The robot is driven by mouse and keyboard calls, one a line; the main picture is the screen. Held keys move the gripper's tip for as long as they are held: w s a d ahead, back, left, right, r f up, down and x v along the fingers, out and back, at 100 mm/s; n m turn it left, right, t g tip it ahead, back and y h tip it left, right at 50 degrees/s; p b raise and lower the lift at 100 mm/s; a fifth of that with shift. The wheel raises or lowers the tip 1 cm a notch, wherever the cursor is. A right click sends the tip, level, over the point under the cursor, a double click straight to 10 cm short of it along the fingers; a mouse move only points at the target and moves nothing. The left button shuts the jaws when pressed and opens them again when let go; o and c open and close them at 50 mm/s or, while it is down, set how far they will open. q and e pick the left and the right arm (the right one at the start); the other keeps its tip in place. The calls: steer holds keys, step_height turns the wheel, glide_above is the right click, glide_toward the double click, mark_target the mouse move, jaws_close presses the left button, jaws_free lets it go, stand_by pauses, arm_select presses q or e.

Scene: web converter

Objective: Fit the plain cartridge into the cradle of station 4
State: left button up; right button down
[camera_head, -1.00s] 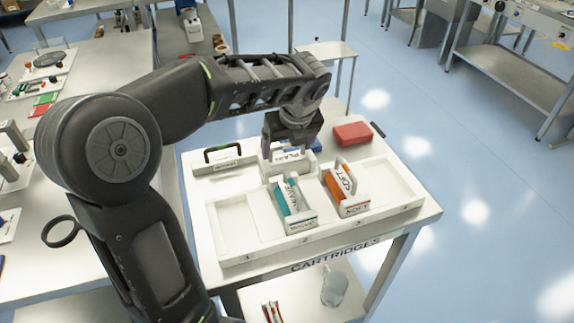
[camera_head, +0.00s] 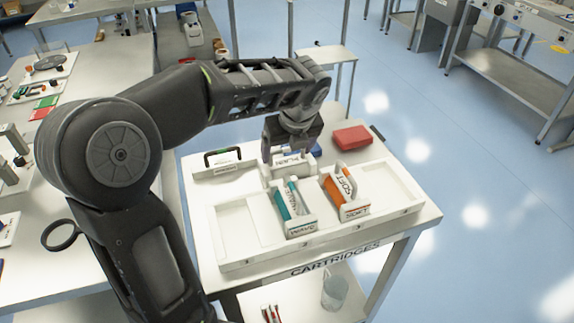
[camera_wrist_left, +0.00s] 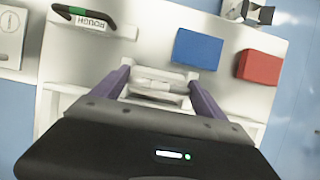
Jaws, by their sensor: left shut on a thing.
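The plain cartridge (camera_head: 280,172) is white, with PLAIN lettered on it. It is at the back of the white cartridge tray (camera_head: 236,262) on a side table. My left gripper (camera_head: 292,155) is directly above it, pointing down, and shut on its upper part. In the left wrist view the cartridge (camera_wrist_left: 157,84) shows white between the two purple fingers of the gripper (camera_wrist_left: 158,90). I cannot tell whether it still rests on the surface. My right gripper is not in view. I cannot make out the cradle of station 4.
A teal WAVE cartridge (camera_head: 302,227) and an orange SOFT cartridge (camera_head: 355,209) stand in the tray, close in front. A ROUGH piece with a black handle (camera_head: 222,156) lies behind left. A red block (camera_head: 352,136) and a blue block (camera_wrist_left: 198,48) lie behind the tray.

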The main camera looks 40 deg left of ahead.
arm_select(q)
step_height(320, 180, up, 10)
steer(key=shift+r, duration=0.1)
stand_by(0.4)
stand_by(0.5)
